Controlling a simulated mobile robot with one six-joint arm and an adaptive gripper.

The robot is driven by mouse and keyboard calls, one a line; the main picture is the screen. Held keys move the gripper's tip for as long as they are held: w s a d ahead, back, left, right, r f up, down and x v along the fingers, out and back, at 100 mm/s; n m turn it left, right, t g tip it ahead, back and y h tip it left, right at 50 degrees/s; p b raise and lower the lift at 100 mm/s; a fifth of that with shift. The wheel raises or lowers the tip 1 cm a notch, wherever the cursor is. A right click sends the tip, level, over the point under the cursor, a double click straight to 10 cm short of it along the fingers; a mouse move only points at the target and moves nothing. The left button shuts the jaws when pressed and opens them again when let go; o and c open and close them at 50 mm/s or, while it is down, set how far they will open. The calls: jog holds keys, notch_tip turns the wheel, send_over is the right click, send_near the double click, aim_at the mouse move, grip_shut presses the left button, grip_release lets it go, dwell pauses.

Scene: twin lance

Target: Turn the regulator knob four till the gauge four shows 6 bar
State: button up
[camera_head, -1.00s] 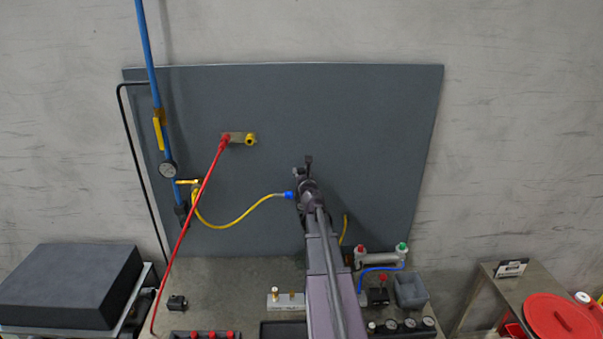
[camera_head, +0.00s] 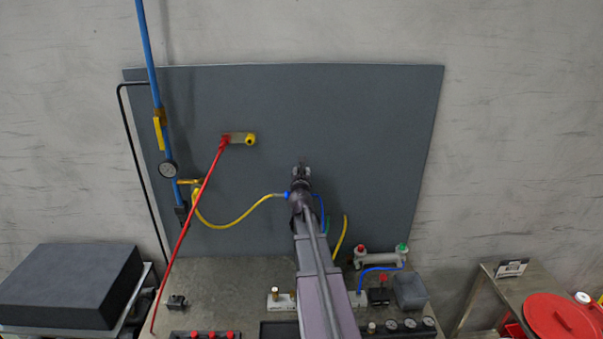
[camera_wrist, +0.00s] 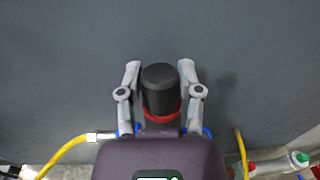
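A black round knob with a red ring at its base (camera_wrist: 161,88) stands in the middle of the wrist view. I take it for the regulator knob; no number is readable. My gripper (camera_wrist: 159,71) has one finger on each side of it, with narrow gaps beside the knob, so it looks open around it. In the head view my gripper (camera_head: 301,170) is at the grey panel, and my arm hides the regulator. I cannot tell which gauge is gauge four.
A yellow hose (camera_head: 235,223) runs to a blue fitting left of my gripper. A red bar (camera_head: 187,235) slants across the left. Several small gauges (camera_head: 409,323) lie in a dark holder at the bottom right. The upper grey panel (camera_head: 350,105) is clear.

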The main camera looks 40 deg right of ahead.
jog(key=o, duration=0.3)
jog(key=shift+s, duration=0.1)
jog(key=v, duration=1.2)
dwell(0.6)
